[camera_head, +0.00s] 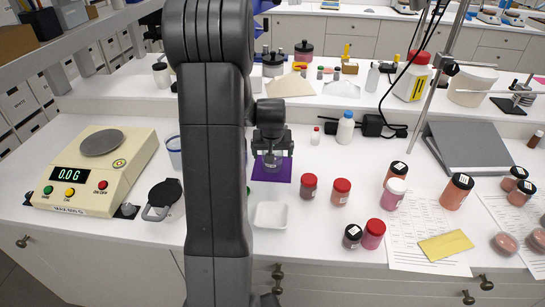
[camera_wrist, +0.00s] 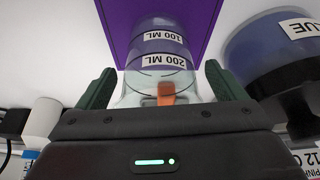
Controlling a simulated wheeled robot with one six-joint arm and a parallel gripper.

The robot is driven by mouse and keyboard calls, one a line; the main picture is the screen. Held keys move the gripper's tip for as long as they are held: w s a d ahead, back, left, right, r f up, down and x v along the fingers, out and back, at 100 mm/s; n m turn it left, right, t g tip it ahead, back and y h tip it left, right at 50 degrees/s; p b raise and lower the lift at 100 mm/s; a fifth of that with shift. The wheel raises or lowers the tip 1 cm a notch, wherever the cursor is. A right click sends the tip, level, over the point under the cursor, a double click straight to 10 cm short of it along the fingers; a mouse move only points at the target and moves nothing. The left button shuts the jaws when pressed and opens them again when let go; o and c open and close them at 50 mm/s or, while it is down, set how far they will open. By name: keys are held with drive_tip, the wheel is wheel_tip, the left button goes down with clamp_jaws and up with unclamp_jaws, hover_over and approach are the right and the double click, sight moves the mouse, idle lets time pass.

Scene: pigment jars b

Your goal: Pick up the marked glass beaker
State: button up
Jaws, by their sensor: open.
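The marked glass beaker (camera_head: 271,163) stands on a purple mat (camera_head: 285,174) at the middle of the bench. In the wrist view the beaker (camera_wrist: 163,42) is clear, with white "100 ML" and "200 ML" labels. My gripper (camera_head: 271,146) is over the beaker in the head view and hides part of it. In the wrist view my gripper (camera_wrist: 162,85) is open, with one green finger on each side of the beaker and gaps between. A small orange piece (camera_wrist: 166,93) shows at the beaker's near end; I cannot tell what it is.
A container labelled "BLUE" (camera_wrist: 280,50) is close to the right finger in the wrist view. In the head view, a white tray (camera_head: 270,215) lies in front, red-lidded jars (camera_head: 309,186) stand right, and a scale (camera_head: 97,170) stands left. A raised shelf is behind.

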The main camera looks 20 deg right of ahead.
drive_tip(key=shift+w+d+f, duration=0.1)
drive_tip(key=shift+w+f, duration=0.1)
drive_tip(key=shift+f, duration=0.4)
drive_tip(key=c, duration=1.1)
